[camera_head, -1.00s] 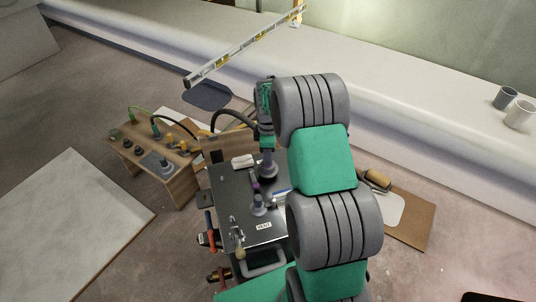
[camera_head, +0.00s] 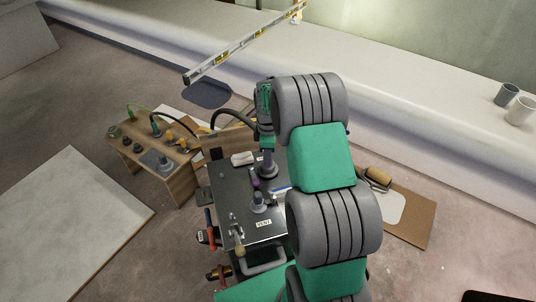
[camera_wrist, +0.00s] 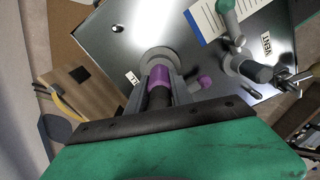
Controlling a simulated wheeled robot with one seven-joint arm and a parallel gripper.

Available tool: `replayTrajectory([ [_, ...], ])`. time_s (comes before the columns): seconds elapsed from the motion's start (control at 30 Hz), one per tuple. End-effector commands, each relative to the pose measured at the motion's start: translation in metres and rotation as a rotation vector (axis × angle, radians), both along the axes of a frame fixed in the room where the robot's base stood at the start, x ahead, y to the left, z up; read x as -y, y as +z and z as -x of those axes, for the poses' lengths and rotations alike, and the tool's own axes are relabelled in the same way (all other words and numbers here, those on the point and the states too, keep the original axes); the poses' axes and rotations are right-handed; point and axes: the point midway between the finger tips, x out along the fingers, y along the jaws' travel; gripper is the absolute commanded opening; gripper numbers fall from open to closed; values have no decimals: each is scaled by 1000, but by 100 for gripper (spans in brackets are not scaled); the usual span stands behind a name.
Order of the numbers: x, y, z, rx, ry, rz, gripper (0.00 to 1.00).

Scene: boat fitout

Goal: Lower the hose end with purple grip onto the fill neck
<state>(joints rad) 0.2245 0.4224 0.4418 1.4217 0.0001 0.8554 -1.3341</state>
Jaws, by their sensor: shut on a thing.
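My gripper (camera_wrist: 160,82) is shut on the hose end with the purple grip (camera_wrist: 158,75). The purple band shows between the two fingers in the wrist view. The round grey fill neck (camera_wrist: 157,57) is directly beyond the hose end, ringed by a flange on the dark metal panel (camera_wrist: 125,45).
A second grey fitting (camera_head: 258,204) stands near the VENT label (camera_head: 264,222). A wooden stand (camera_head: 180,188) with several fittings is on the left.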

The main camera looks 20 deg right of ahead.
Motion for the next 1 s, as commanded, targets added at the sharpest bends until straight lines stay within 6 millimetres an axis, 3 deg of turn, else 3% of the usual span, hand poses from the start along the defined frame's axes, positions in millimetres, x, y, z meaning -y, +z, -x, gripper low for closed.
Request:
replayTrajectory([
  [0.3, 0, 0, 0, 1, 0, 0, 0],
  [0.33, 0, 0, 0, 1, 0, 0, 27],
  [0.63, 0, -1, 0, 0, 0, 0, 52],
  [0.8, 0, -1, 0, 0, 0, 0, 52],
  [1.0, 0, -1, 0, -1, 0, 0, 68],
])
